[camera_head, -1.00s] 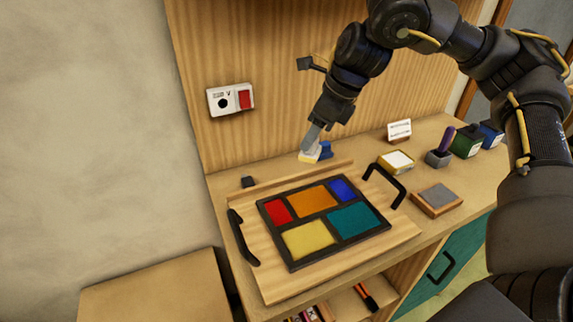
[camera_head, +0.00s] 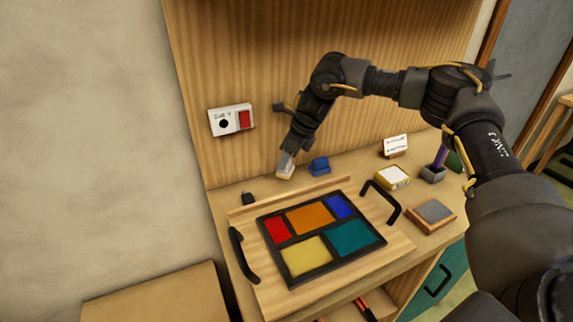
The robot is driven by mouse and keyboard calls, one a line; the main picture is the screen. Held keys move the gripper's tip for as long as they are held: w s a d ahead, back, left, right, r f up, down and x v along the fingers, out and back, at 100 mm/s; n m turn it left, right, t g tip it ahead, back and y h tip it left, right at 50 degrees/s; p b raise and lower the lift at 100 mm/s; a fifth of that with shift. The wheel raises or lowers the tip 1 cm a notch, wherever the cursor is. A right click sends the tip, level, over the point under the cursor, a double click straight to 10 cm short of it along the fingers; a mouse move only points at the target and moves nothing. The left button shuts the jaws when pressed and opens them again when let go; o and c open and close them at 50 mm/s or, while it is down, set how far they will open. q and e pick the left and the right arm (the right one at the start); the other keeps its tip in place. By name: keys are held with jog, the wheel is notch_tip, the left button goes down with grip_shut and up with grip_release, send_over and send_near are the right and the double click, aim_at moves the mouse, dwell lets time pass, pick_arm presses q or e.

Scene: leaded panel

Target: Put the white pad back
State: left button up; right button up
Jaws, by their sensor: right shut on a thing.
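My right gripper (camera_head: 288,158) is shut on the small white pad (camera_head: 285,173), which has a yellowish lower part. It holds the pad over the back of the worktop, left of a small blue block (camera_head: 319,165). I cannot tell whether the pad touches the surface. A yellow box with a white top (camera_head: 393,177) stands further right on the worktop. My left gripper is not in view.
A board with handles carries the leaded panel (camera_head: 322,238) of coloured panes in the middle. A small dark piece (camera_head: 248,199) lies behind its left corner. A grey-topped wooden block (camera_head: 433,212), a holder (camera_head: 432,174) and a small card (camera_head: 396,146) stand to the right.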

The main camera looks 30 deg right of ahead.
aim_at(290, 161)
notch_tip(290, 161, down, 2)
jog(key=shift+f+p, duration=0.2)
jog(key=shift+p, duration=0.3)
jog(key=shift+w+f, duration=0.1)
jog(key=shift+f, duration=0.25)
jog(key=shift+f, duration=0.15)
jog(key=o, duration=0.9)
jog(key=shift+f, duration=0.1)
jog(key=shift+o, duration=0.2)
